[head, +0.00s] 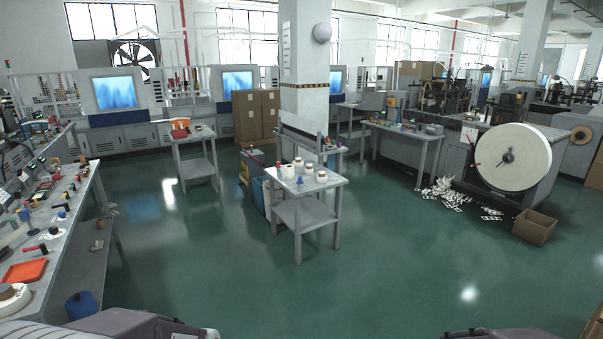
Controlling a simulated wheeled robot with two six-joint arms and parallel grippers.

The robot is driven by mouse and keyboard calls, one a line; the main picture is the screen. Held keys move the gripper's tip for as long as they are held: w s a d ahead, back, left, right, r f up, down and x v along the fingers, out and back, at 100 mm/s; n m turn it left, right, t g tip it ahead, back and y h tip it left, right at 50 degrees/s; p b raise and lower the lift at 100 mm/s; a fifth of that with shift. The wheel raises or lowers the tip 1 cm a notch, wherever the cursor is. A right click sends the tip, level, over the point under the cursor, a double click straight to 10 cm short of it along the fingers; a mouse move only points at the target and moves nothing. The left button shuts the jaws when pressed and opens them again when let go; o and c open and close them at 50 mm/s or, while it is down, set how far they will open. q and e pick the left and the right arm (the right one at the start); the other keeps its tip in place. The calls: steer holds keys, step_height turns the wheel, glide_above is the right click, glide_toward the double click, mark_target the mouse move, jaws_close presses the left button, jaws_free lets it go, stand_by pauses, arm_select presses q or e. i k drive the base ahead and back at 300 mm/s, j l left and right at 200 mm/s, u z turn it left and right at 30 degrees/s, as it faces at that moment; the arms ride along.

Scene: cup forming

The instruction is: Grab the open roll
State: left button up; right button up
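A large white roll (512,157) is mounted upright on the front of a grey machine at the right, its round face toward me and a dark hub at its centre. I cannot tell for certain which of these is the open roll. Parts of my two arms show at the bottom edge, left and right, far from all of these. Neither gripper's fingers are in the picture.
An open cardboard box (534,227) and a pile of white scraps (445,194) lie on the floor by the machine. A long workbench (75,225) with tools and an orange tray (24,271) runs along the left. The green floor (400,270) ahead is clear.

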mark_target(289, 170)
steer(key=i+u, duration=0.35)
steer(key=i, duration=2.7)
steer(key=i+u, duration=0.15)
steer(key=i, duration=0.25)
steer(key=i+l+u, duration=0.15)
steer(key=i, duration=0.3)
steer(key=i+l+u, duration=0.2)
steer(key=i, duration=0.2)
steer(key=i+l+u, duration=0.15)
steer(key=i, duration=0.25)
